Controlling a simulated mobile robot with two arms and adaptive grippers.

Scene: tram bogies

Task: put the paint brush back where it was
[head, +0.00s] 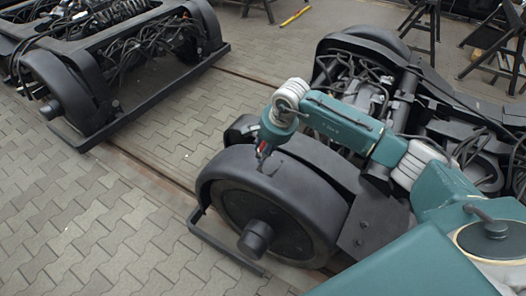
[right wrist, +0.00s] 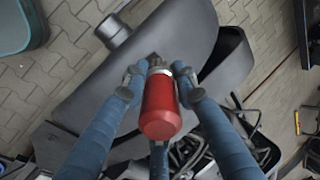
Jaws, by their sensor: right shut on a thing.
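The paint brush (right wrist: 160,108) has a red handle with a metal collar, seen end-on in the right wrist view. My right gripper (right wrist: 158,82) has its blue fingers shut on it, one on each side. In the head view my right gripper (head: 264,151) is small, just above the dark wheel cover (head: 318,192) of the near bogie, with a bit of red at its tip. A dark patch shows on the cover beside it. The bristles are mostly hidden behind the handle, and I cannot tell whether they touch the cover. My left gripper is out of view.
The near bogie (head: 395,85) has cables and frame parts beside my right arm. Another bogie (head: 85,62) stands at the upper left across a rail groove. A yellow bar (head: 294,17) lies on the paving. Black trestles (head: 497,55) stand at the upper right. Paving at lower left is clear.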

